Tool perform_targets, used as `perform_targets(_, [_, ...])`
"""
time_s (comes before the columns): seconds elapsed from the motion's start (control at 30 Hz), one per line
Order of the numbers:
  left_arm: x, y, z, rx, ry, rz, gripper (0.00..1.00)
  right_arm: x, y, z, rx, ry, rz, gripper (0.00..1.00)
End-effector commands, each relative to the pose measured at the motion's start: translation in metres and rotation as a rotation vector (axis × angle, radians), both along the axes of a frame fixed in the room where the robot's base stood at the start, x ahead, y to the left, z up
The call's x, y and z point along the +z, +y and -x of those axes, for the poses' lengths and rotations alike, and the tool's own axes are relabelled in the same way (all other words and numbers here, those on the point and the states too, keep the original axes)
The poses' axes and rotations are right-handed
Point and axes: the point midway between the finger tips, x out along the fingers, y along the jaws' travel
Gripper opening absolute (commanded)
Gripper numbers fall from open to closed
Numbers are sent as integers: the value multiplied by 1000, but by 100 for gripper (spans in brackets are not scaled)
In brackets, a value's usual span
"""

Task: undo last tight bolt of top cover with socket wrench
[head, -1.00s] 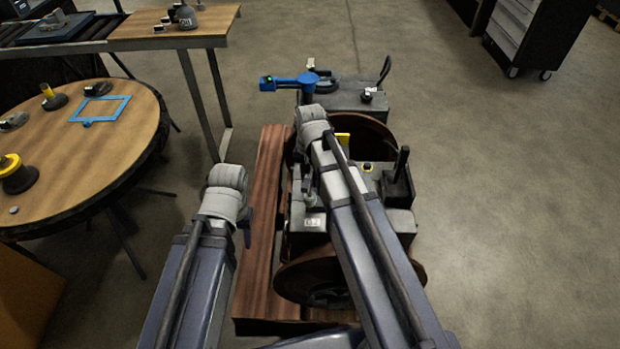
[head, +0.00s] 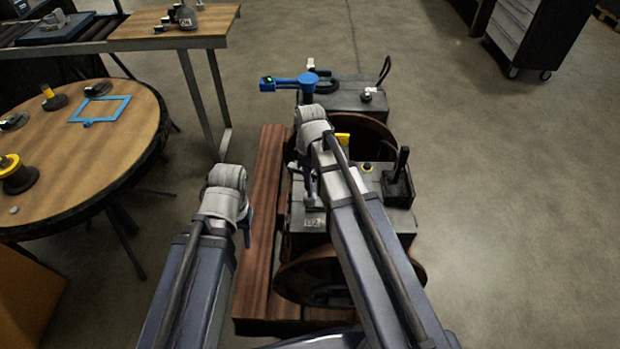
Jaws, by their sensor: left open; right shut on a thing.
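The engine (head: 375,215) is a dark block with brown wheels at its near and far ends, low in the middle. My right arm crosses above it, hiding much of its top cover. My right gripper (head: 307,178) points down at the cover's left part, mostly hidden behind its own wrist. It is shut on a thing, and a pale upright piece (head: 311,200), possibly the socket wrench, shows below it. The bolt is hidden or too small to tell. My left gripper (head: 247,228) is open, pointing down over the brown beam, apart from the engine.
A brown wooden beam (head: 262,200) runs along the engine's left. A blue tool-like part with a green light (head: 290,82) stands at the far block (head: 345,97). A round table (head: 85,150) with a blue frame (head: 100,109) is at left.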

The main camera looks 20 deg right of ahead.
Motion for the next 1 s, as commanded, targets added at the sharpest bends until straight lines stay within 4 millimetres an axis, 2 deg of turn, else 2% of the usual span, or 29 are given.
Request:
perform_targets(0.1, [0, 0, 0, 0, 0, 0, 50, 0, 0, 0, 97, 0, 0, 0])
perform_targets(0.27, [0, 0, 0, 0, 0, 0, 50, 0, 0, 0, 135, 0, 0, 0])
perform_targets(0.5, [2, 0, 0, 0, 0, 0, 50, 2, 0, 0, 132, 0, 0, 0])
perform_targets(0.7, [17, 0, 0, 0, 0, 0, 50, 17, 0, 0, 131, 0, 0, 0])
perform_targets(0.83, [15, 0, 0, 0, 0, 0, 50, 15, 0, 0, 128, 0, 0, 0])
perform_targets(1.0, [15, 0, 0, 0, 0, 0, 50, 15, 0, 0, 30, 0, 0, 0])
